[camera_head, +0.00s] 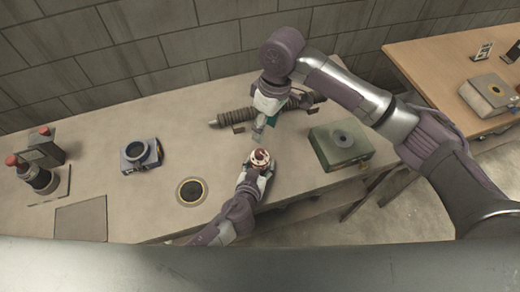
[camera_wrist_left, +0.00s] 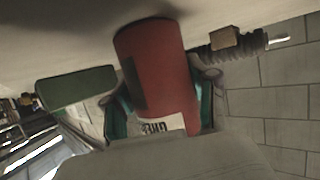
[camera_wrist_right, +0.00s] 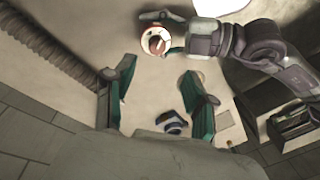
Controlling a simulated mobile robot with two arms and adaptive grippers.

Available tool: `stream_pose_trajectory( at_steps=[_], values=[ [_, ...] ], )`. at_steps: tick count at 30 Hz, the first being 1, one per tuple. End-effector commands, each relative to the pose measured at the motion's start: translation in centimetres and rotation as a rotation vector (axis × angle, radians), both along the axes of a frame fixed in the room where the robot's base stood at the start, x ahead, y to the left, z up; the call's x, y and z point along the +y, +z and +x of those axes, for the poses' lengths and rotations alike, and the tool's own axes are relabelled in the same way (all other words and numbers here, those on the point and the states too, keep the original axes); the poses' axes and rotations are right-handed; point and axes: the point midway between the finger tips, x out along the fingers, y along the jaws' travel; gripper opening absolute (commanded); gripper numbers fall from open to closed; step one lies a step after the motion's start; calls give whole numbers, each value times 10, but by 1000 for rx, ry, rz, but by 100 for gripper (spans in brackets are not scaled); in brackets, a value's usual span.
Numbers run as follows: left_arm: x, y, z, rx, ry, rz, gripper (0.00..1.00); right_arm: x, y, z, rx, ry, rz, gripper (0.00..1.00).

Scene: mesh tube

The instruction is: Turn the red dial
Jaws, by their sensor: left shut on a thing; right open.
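A red cylinder (camera_wrist_left: 155,65) with a dark patch and a white label stands on the table, between the teal fingers of my left gripper (camera_wrist_left: 162,118), which is shut on it. In the head view its top is a round red dial (camera_head: 260,157) with a pale rim. The right wrist view shows this dial (camera_wrist_right: 156,41) as a red centre with a light bar inside a white ring. My right gripper (camera_head: 258,125) is just behind the dial in the head view, open and empty. Its spread fingers (camera_wrist_right: 157,100) show in the right wrist view, apart from the dial.
A ribbed tube (camera_head: 236,118) lies behind, partly hidden by my right arm. A green box (camera_head: 341,146) stands right of the dial. A dark gold-ringed disc (camera_head: 191,191), a blue device (camera_head: 141,154) and red-topped devices (camera_head: 40,151) are to the left. The table between them is clear.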

Motion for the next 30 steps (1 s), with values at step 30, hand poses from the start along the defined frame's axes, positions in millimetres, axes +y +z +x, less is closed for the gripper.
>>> stream_pose_trajectory(
  at_steps=[30],
  values=[
    [0, 0, 0, 1, 0, 0, 17, 12, -15, -7, -172, 1654, -27, 55]
  ],
)
